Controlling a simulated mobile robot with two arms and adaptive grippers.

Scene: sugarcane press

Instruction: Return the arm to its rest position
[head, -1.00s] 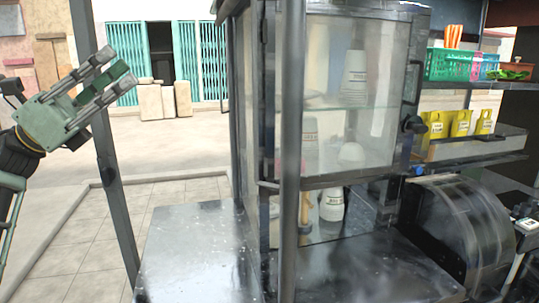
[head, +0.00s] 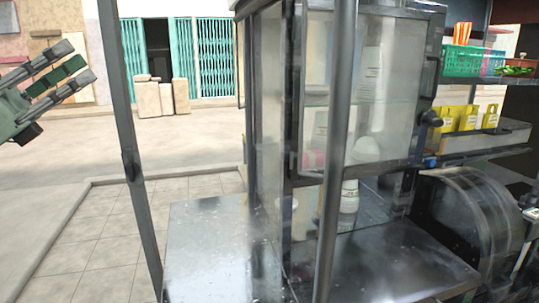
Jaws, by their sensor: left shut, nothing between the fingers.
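My left gripper (head: 88,62) shows at the far left of the head view, raised in the air and pointing up and to the right. Its fingers are shut with nothing between them. It is apart from the grey post to its right and from the press stall. Most of the left arm is outside the picture. My right gripper does not show.
A grey post (head: 128,150) stands just right of my gripper, and another post (head: 336,150) stands before the glass cabinet (head: 385,100). A metal counter (head: 215,235) lies below. Shelves with a green basket (head: 470,62) and yellow containers (head: 468,118) are at right. Paving at left is clear.

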